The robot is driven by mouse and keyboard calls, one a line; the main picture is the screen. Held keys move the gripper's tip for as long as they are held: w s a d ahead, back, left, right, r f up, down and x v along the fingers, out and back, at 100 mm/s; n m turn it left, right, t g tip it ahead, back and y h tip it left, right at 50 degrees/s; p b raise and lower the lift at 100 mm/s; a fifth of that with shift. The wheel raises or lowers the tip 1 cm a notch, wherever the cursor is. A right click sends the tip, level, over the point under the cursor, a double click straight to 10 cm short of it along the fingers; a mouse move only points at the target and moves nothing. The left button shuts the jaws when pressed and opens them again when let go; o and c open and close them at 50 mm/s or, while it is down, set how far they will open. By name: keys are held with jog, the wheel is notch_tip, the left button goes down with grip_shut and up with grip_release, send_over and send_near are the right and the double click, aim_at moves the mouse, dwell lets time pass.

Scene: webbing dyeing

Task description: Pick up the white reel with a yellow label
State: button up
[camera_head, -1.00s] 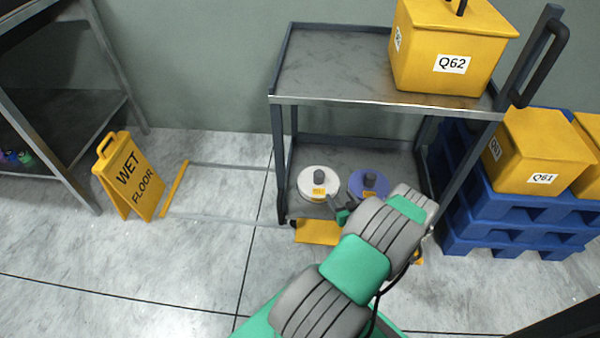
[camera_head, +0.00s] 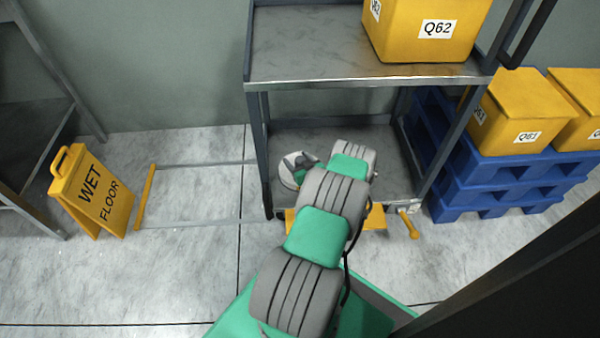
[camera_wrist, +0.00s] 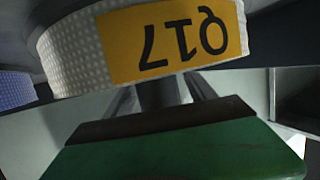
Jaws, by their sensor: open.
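The white reel (camera_head: 287,172) lies on the lower shelf of the grey trolley, partly covered by my gripper and arm in the head view. In the wrist view the white reel (camera_wrist: 75,58) is very close, and its yellow label (camera_wrist: 170,40) reads Q17 upside down. My gripper (camera_head: 302,166) is at the reel, open; my arm hides part of it. In the wrist view its green body fills the bottom, just short of the reel's labelled side. I cannot tell whether the fingers touch the reel.
A blue-purple reel (camera_wrist: 14,90) is beside the white one, hidden by my arm in the head view. The trolley's upper shelf (camera_head: 320,76) overhangs, holding yellow box Q62 (camera_head: 425,38). Blue pallets (camera_head: 490,190) stand right; a wet-floor sign (camera_head: 95,195) stands left.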

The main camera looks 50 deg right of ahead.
grip_shut()
dwell(0.6)
